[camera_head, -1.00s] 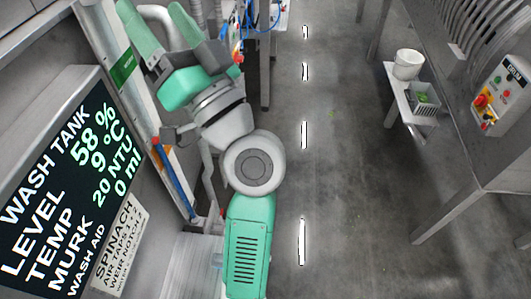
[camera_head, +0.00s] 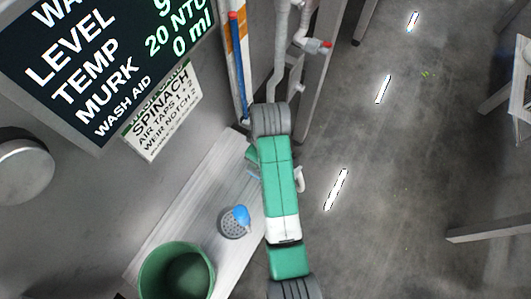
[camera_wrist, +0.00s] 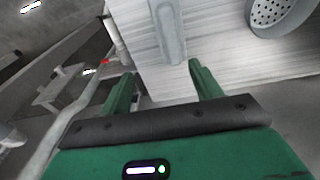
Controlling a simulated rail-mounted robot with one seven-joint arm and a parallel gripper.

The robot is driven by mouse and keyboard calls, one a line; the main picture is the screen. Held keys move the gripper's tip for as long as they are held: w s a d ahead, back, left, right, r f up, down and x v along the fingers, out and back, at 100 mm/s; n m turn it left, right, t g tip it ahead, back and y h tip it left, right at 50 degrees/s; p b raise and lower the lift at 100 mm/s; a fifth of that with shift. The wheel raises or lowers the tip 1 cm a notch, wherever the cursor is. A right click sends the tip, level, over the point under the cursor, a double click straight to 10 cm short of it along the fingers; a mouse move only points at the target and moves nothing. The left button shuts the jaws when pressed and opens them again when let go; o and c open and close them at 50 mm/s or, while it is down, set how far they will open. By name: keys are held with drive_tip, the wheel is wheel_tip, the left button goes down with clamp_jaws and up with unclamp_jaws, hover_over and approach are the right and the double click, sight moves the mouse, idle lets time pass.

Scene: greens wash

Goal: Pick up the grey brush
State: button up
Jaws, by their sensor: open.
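A long pale grey piece with a raised rim, which looks like the grey brush (camera_wrist: 168,28), lies on the shelf in the wrist view. Its near end points towards my gripper (camera_wrist: 162,72). My gripper is open, with one green finger to each side of the line of that piece. The fingertips are short of it or level with its near end; I cannot tell the height gap. Nothing is clearly held. In the head view my arm covers most of the gripper and the brush cannot be made out with certainty.
The pale shelf (camera_head: 190,235) carries a perforated grey cup with a blue part (camera_head: 235,222), also at upper right in the wrist view (camera_wrist: 262,18). A green bucket (camera_head: 150,262) stands at its near end. Pipes with a red tip (camera_head: 325,44) stand beyond my arm.

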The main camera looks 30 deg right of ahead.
drive_tip(key=shift+s+f+g, duration=0.7)
drive_tip(key=shift+s+f, duration=0.3)
drive_tip(key=shift+s, duration=0.2)
drive_tip(key=shift+a+f, duration=0.2)
drive_tip(key=shift+f, duration=1.75)
drive_tip(key=shift+a+f, duration=0.2)
drive_tip(key=shift+f, duration=1.7)
drive_tip(key=c, duration=1.1)
wheel_tip(320, 180, up, 10)
drive_tip(key=shift+r, duration=0.1)
drive_tip(key=shift+o, duration=0.7)
